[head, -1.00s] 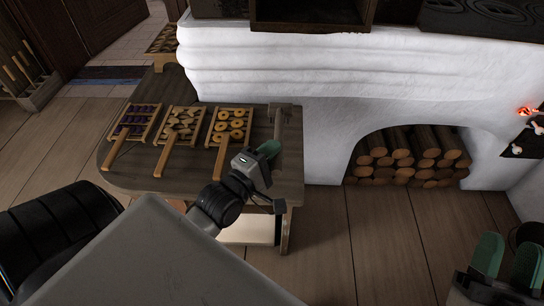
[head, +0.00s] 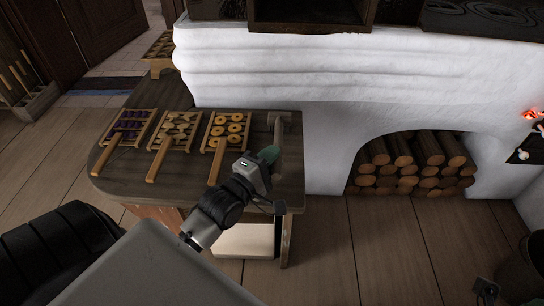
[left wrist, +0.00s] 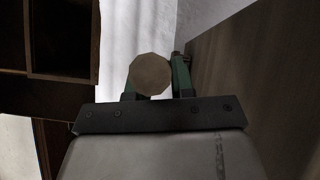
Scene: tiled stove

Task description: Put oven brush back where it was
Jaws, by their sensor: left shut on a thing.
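The oven brush (head: 279,130) has a wooden handle and a crosswise head, and shows at the right end of the dark wooden table. My left gripper (head: 270,156) is shut on its handle. In the left wrist view, the round handle end (left wrist: 151,74) sits between the green fingers. I cannot tell whether the brush touches the table or is held just above it. Only a dark part of my right gripper shows at the bottom right edge of the head view; its fingers are almost wholly cut off.
The table (head: 120,178) carries three wooden trays of baked goods (head: 226,131) left of my left gripper. The white stove (head: 320,75) stands behind, with a log niche (head: 410,165). A fire (head: 532,114) glows at far right. The floor (head: 385,245) in front is clear.

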